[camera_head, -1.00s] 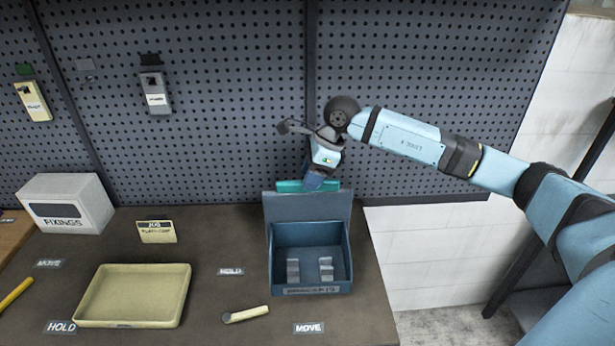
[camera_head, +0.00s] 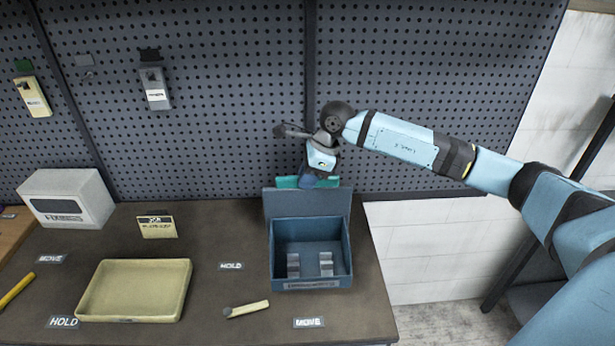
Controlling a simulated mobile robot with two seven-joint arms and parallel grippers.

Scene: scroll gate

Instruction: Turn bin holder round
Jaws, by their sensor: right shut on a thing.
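The bin holder is probably the blue open-topped bin (camera_head: 309,235) with a tall back panel, standing on the bench at right of centre. Its open front faces me, and it holds two small grey metal pieces. My right gripper (camera_head: 312,181) points down behind the top of the back panel. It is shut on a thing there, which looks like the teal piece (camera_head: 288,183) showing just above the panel. The fingertips are largely hidden by the panel. My left gripper is not in view.
A yellow tray (camera_head: 135,291), a short pale rod (camera_head: 246,309), a yellow job card (camera_head: 157,227) and a white fixings box (camera_head: 66,199) lie left of the bin. The pegboard (camera_head: 230,90) rises close behind. The bench edge is just right of the bin.

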